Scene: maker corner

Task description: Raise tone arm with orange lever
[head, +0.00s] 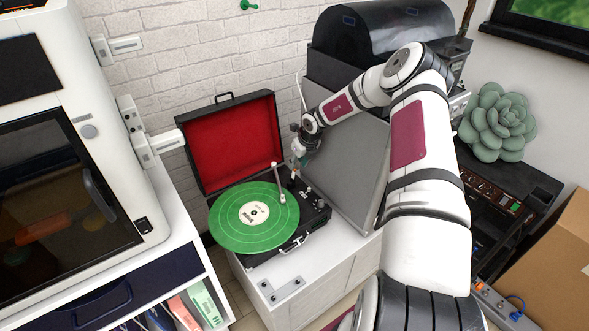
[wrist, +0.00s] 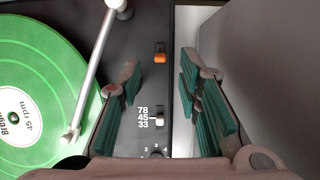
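The record player (head: 272,238) stands open on a white cabinet, with a green record (head: 240,217) on it. Its white tone arm (wrist: 97,65) runs over the deck, with its head end over the record's edge. The orange lever (wrist: 160,54) is on the black deck to the right of the tone arm in the wrist view. My gripper (wrist: 162,85) is open and empty above the deck's right side, its teal-padded fingers apart. The lever shows between and slightly beyond the fingertips, not touched. In the head view my gripper (head: 302,157) hides that part of the deck.
The red-lined lid (head: 233,143) stands up behind the record. A large grey panel (head: 345,170) leans close to the right of my gripper. A speed switch (wrist: 157,121) sits on the deck near the 78/45/33 marks. A white machine (head: 75,150) stands at left.

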